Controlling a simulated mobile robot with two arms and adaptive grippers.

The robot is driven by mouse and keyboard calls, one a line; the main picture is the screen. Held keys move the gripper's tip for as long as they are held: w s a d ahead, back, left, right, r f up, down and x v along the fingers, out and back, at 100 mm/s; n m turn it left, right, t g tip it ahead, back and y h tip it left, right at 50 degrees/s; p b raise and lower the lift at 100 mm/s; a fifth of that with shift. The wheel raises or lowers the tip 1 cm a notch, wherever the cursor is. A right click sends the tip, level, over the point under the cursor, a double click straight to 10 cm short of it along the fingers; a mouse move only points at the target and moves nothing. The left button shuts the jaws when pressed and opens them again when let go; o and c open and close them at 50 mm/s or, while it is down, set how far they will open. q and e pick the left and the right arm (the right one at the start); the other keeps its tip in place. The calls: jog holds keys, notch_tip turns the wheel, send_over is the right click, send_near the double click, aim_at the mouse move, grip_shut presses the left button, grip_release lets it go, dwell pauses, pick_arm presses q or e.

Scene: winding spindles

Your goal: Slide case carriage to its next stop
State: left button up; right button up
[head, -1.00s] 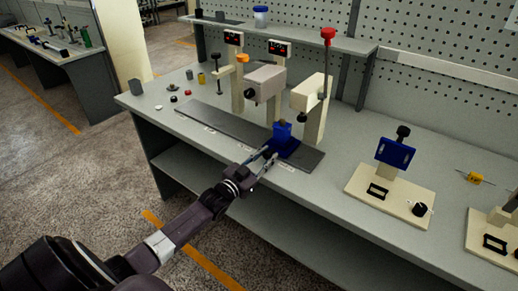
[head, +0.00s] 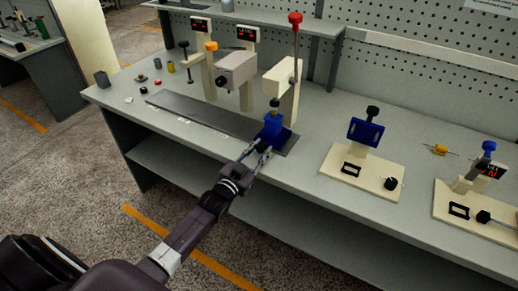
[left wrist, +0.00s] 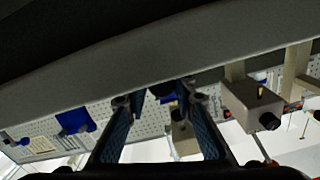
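The blue case carriage (head: 275,133) sits near the right end of the dark rail (head: 205,114). A blue case (head: 271,127) stands upright on it, directly below the black tip of the red-knobbed cream press (head: 279,80). My left gripper (head: 259,153) is at the carriage's near side with its fingers apart. In the left wrist view its two blue-padded fingers (left wrist: 160,105) are spread, with a dark shape between and beyond the tips. Whether either finger touches the carriage cannot be told. My right gripper is not in view.
A grey-headed station (head: 236,70) stands behind the rail, left of the press. A cream fixture with a blue plate (head: 364,132) and another fixture (head: 475,190) stand to the right. Small parts lie at the bench's left end. The front bench edge runs below my arm.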

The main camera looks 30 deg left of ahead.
pick_arm(q)
jog(key=o, duration=0.4)
jog(key=shift+d, duration=0.25)
jog(key=shift+c, duration=0.2)
jog(key=shift+a, duration=0.1)
jog(key=shift+s+f, duration=0.1)
jog(key=shift+s, duration=0.5)
jog(key=s, duration=1)
jog(key=shift+s+a, duration=0.25)
jog(key=shift+s, duration=0.15)
jog(key=s+d+f+g, duration=0.1)
jog(key=s+f+g, duration=0.25)
jog(key=f, duration=0.75)
jog(key=s+f+n+g+y, duration=0.15)
jog(key=s+f, duration=0.35)
jog(key=f, duration=0.5)
jog(key=s+d+f+g+h, duration=0.1)
jog(key=s+f+g, duration=0.3)
jog(key=f, duration=0.7)
jog(key=s+d+f+g, duration=0.2)
jog(key=s+f, duration=0.4)
jog(key=s, duration=0.5)
jog(key=s+d+f+g, duration=0.2)
jog(key=s+f, duration=0.4)
jog(key=s, duration=0.5)
jog(key=s+d+f+g, duration=0.2)
jog(key=s+f+g, duration=0.2)
jog(key=s+f, duration=0.3)
jog(key=s, duration=0.4)
jog(key=shift+s, duration=0.3)
